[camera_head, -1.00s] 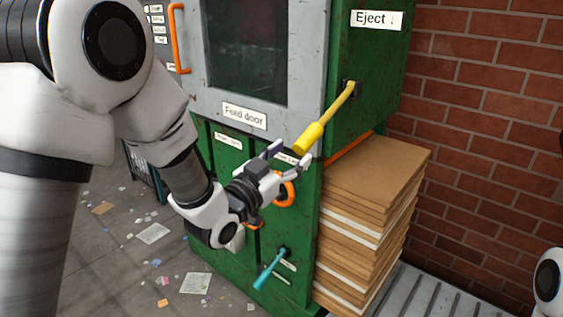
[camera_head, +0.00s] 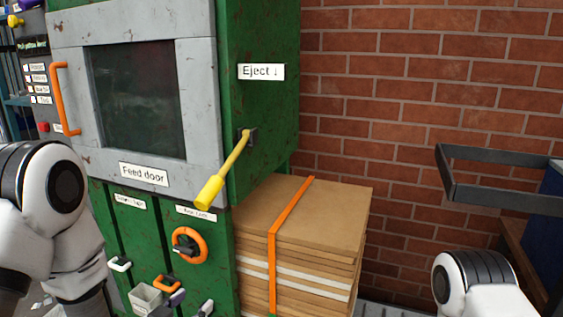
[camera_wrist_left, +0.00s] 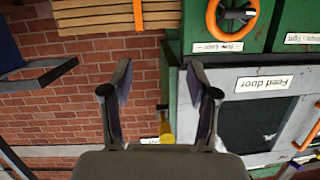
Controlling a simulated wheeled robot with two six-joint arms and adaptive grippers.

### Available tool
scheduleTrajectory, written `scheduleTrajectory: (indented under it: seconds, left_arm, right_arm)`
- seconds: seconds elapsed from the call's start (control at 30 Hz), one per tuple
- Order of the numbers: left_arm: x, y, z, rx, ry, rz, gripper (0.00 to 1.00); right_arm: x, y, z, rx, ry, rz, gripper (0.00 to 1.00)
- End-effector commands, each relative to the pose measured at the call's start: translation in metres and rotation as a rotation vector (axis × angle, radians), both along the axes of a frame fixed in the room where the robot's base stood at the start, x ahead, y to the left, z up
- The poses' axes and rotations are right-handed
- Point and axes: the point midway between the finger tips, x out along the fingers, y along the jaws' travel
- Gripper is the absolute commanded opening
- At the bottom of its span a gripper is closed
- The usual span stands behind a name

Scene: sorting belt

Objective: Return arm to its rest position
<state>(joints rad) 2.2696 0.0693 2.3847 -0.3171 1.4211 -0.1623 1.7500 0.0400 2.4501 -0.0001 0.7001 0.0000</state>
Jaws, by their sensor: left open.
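My left gripper (camera_head: 191,303) shows only its fingertips at the bottom edge in the head view, low in front of the green machine (camera_head: 268,120). In the left wrist view the left gripper (camera_wrist_left: 158,78) is open, its two fingers wide apart with nothing between them. The wrist picture is upside down. My left arm (camera_head: 50,215) hangs at the left edge in the head view. The yellow eject lever (camera_head: 222,175) slants down, apart from the gripper; it also shows in the wrist view (camera_wrist_left: 166,130). My right gripper is out of view; only part of that arm shows.
A strapped stack of brown boards (camera_head: 320,220) stands right of the machine. The feed door (camera_head: 198,90) is closed, with an orange handle (camera_head: 60,100). An orange ring handle (camera_head: 188,245) sits below. A dark metal frame (camera_head: 500,200) juts out at the right before the brick wall.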

Motion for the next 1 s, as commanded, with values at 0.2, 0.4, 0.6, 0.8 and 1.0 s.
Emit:
scheduleTrajectory:
  seconds: [0.2,0.4,0.6,0.8,1.0]
  left_arm:
    - [-0.103,0.015,-0.172,0.048,0.538,0.078,0.6]
    - [-0.237,0.037,-0.262,0.1,1.048,0.204,0.6]
    - [-0.297,0.049,-0.269,0.107,1.327,0.336,0.6]
    - [-0.298,0.049,-0.269,0.102,1.334,0.341,0.6]
    - [-0.297,0.049,-0.269,0.101,1.331,0.339,0.6]
  right_arm:
    - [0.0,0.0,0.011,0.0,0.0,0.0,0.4]
    - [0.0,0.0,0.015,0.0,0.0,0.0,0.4]
    - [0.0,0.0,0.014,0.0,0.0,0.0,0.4]
    - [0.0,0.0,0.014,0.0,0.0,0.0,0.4]
    - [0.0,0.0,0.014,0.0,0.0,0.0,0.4]
